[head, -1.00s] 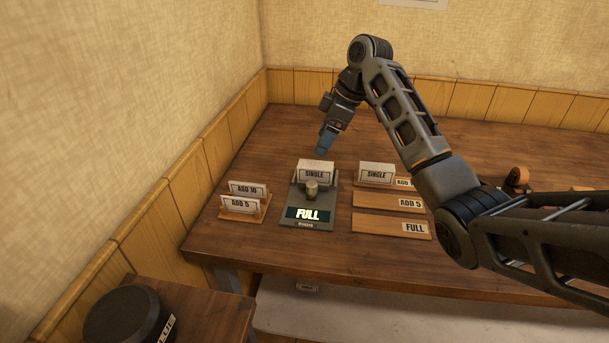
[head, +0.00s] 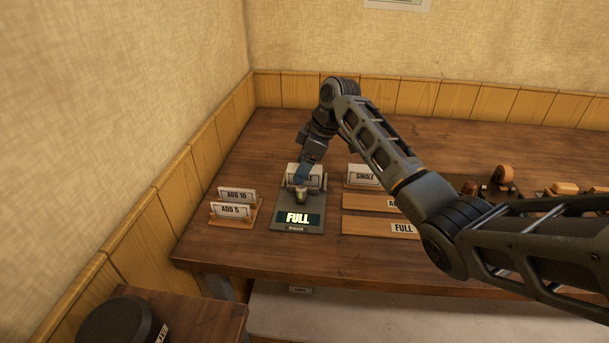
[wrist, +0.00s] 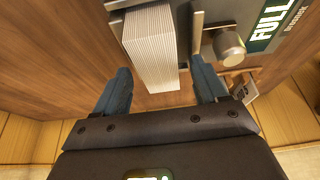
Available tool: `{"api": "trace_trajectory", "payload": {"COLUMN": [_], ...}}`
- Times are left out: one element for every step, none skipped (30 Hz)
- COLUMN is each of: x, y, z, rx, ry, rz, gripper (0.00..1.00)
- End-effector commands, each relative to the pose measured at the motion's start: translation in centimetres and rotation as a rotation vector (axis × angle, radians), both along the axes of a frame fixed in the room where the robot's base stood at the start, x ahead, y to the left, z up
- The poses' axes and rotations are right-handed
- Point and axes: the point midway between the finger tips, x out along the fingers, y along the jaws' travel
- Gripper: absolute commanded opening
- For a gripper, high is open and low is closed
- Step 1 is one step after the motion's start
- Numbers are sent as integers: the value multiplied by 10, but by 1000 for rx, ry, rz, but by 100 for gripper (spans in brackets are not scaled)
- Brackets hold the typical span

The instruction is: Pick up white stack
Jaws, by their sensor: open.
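A white stack (head: 320,177) stands at the back of the dark press (head: 285,226), partly hidden by my gripper. In the wrist view the white stack (wrist: 153,50) shows its layered edges between two blue fingers. My gripper (wrist: 160,67) is open, with one finger on each side of the stack and visible gaps beside it. In the head view my gripper (head: 301,176) is down at the stack, behind the press knob (head: 301,194). A second white stack labelled SINGLE (head: 364,174) sits on the back wooden tray to the right.
The press display reads FULL. A wooden rack (head: 237,217) with ADD 10 and ADD 5 cards stands left of the press. Wooden trays (head: 365,227) lie to the right, partly behind my arm. The table behind the press is clear to the wall.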

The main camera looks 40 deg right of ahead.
Motion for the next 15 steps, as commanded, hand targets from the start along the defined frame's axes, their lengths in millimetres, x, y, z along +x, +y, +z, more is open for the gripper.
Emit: {"api": "trace_trajectory", "payload": {"x": [0,0,0,0,0,0,0,0,0,0,0,0,0,0,0], "y": [0,0,0,0,0,0,0,0,0,0,0,0,0,0,0], "z": [0,0,0,0,0,-1,-1,-1,-2,-2,-2,-2,-2,-2,-2], "rx": [0,0,0,0,0,0,1,1,1,1,0,0,0,1,0], "ry": [0,0,0,0,0,0,1,1,1,1,0,0,0,1,0], "rz": [0,0,0,0,0,-1,-1,-1,-1,-1,-1,-1,-1,-1,-1], "gripper": [72,72,72,72,72,72,72,72,72,72,69,66,63,60,56]}}
